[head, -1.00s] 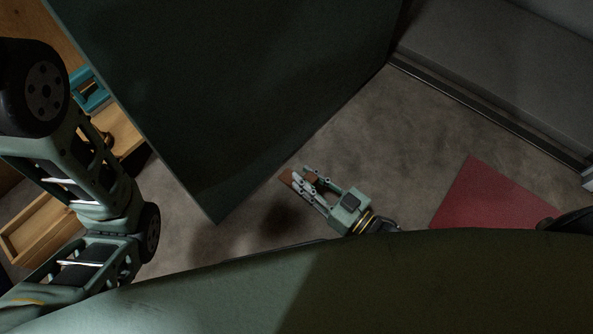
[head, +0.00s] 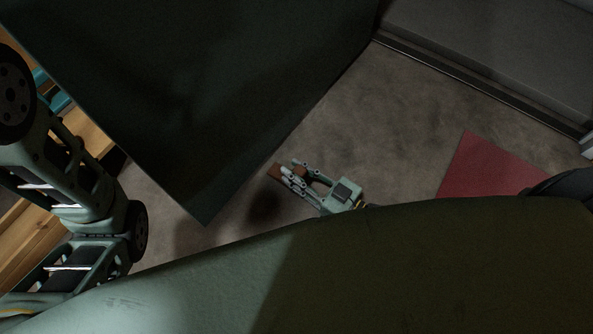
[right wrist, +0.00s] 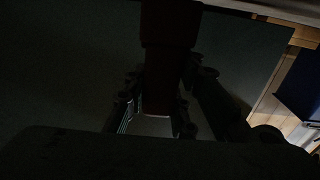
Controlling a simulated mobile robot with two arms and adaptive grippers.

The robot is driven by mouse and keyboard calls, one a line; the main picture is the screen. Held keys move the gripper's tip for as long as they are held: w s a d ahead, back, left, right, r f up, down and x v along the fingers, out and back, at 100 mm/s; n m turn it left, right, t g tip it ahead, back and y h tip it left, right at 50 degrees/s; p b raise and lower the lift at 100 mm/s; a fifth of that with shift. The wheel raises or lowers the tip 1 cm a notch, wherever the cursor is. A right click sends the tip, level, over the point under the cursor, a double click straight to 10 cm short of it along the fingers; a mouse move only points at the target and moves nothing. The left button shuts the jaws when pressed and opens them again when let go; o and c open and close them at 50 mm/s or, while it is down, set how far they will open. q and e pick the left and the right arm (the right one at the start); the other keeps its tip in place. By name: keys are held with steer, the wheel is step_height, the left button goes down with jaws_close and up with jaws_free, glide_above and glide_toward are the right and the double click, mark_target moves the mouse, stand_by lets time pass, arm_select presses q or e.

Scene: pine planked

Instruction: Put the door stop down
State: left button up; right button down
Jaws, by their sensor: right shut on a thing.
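The door stop (head: 275,172) is a small brown block. My right gripper (head: 288,172) is shut on it and holds it over the grey floor, beside the lower corner of a large dark green panel. A dark shadow lies on the floor just below it in the picture. In the right wrist view the door stop (right wrist: 166,55) is a dark reddish-brown strip between the fingers (right wrist: 160,90), and that view is very dark. My left arm shows at the left of the head view, but its gripper is out of sight.
The large dark green panel (head: 200,90) fills the upper left. A red mat (head: 487,168) lies on the floor (head: 385,125) at the right. A grey ledge (head: 490,60) runs along the upper right. Wooden furniture (head: 85,140) stands at the left. Floor between gripper and mat is clear.

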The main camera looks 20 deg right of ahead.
steer(key=shift+f, duration=0.55)
steer(key=c, duration=1.5)
jaws_free()
steer(key=shift+f, duration=0.1)
steer(key=shift+r, duration=0.75)
steer(key=p+v, duration=0.2)
steer(key=v, duration=0.1)
steer(key=shift+s+d+r, duration=0.1)
steer(key=shift+s, duration=0.15)
steer(key=p, duration=0.3)
glide_toward(304, 178)
steer(key=shift+w+f, duration=0.2)
steer(key=shift+f, duration=0.05)
